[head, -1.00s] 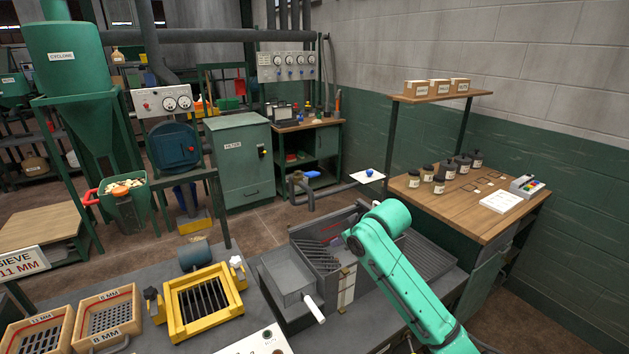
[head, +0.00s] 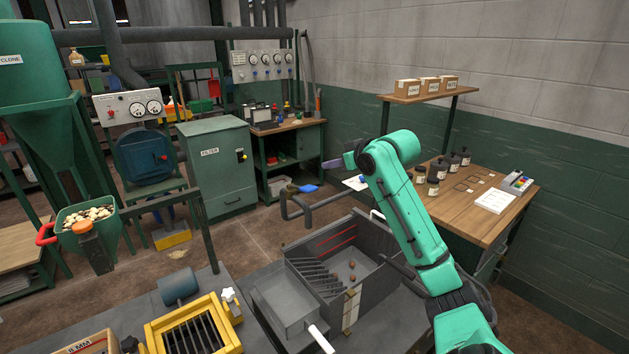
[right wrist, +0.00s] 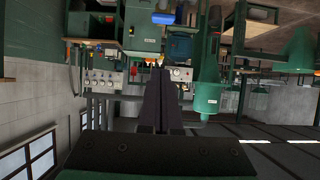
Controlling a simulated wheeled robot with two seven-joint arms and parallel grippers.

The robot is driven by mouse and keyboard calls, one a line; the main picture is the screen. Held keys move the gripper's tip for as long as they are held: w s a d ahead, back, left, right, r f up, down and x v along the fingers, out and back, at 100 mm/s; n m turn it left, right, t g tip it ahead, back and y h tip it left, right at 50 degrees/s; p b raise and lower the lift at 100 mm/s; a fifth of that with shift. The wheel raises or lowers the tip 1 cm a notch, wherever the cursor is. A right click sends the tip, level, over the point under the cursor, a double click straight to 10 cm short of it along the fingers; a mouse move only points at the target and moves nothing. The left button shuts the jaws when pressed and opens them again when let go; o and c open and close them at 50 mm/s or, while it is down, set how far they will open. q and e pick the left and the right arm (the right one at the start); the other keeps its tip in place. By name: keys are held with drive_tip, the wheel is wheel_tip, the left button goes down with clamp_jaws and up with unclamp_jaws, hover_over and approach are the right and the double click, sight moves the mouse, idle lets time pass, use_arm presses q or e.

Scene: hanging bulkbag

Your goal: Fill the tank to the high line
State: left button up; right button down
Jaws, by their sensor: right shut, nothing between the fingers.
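The grey open-topped tank (head: 372,247) stands on the bench in the lower middle of the head view. Two red lines (head: 333,240) run along its inner far wall. A few brown lumps (head: 352,278) lie inside it, and no clear water surface shows. A grey pipe (head: 322,203) with a blue handle (head: 308,188) stands behind the tank. My right gripper (head: 331,164) is shut and empty, raised beyond the tank and pointing left, above and right of the blue handle. Its closed fingers fill the middle of the right wrist view (right wrist: 160,85). My left gripper is out of view.
A yellow grated frame (head: 190,325) and a grey box (head: 288,300) with a white handle sit left of the tank. A wooden side table (head: 465,205) with jars stands at the right. A green filter cabinet (head: 218,165) stands behind. Open floor (head: 250,235) lies between.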

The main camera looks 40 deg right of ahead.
drive_tip(key=p, duration=0.4)
hover_over(313, 188)
wheel_tip(313, 188, down, 4)
drive_tip(key=shift+a+r, duration=0.1)
drive_tip(key=shift+r, duration=0.15)
drive_tip(key=shift+w+f+p, duration=0.3)
drive_tip(key=shift+w+p, duration=0.15)
drive_tip(key=shift+w, duration=0.05)
drive_tip(key=f, duration=0.2)
drive_tip(key=s+f+p, duration=0.1)
drive_tip(key=f, duration=0.1)
drive_tip(key=shift+s+p, duration=0.1)
drive_tip(key=shift+p, duration=0.2)
drive_tip(key=shift+f, duration=0.2)
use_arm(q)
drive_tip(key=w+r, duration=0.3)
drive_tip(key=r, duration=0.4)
use_arm(e)
drive_tip(key=shift+f, duration=0.1)
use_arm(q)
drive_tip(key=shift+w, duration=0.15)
